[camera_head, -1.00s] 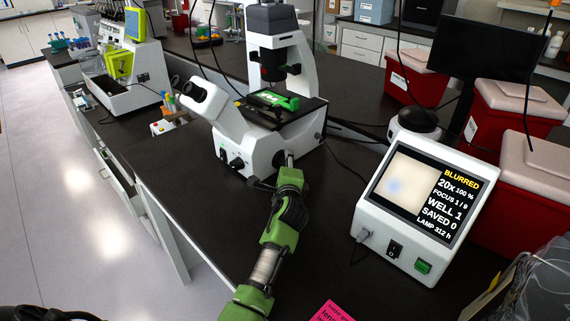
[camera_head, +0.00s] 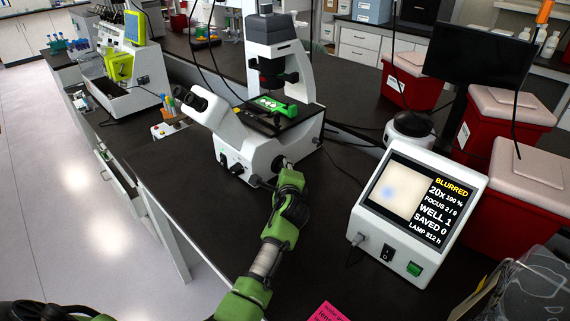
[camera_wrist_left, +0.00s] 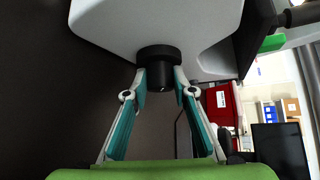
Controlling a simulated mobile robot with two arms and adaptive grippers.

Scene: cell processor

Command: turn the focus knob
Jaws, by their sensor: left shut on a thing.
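The white microscope (camera_head: 240,140) stands on the dark bench, with its focus knob low on the near side. In the left wrist view the focus knob (camera_wrist_left: 158,60) is a black stepped cylinder on the white body. My left gripper (camera_wrist_left: 161,84) has one finger on each side of the knob's end and is shut on it. In the head view the left gripper (camera_head: 283,163) is at the microscope's side and mostly hides the knob. The display box (camera_head: 412,205) reads BLURRED, 20x, 100 %, FOCUS 2 / 9, WELL 1. My right gripper is not in view.
A green plate holder (camera_head: 273,105) is on the microscope stage. Red bins (camera_head: 507,130) with pale lids stand at the right. A pink note (camera_head: 328,312) lies at the front. Bare bench (camera_head: 330,225) lies between the microscope and the display box.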

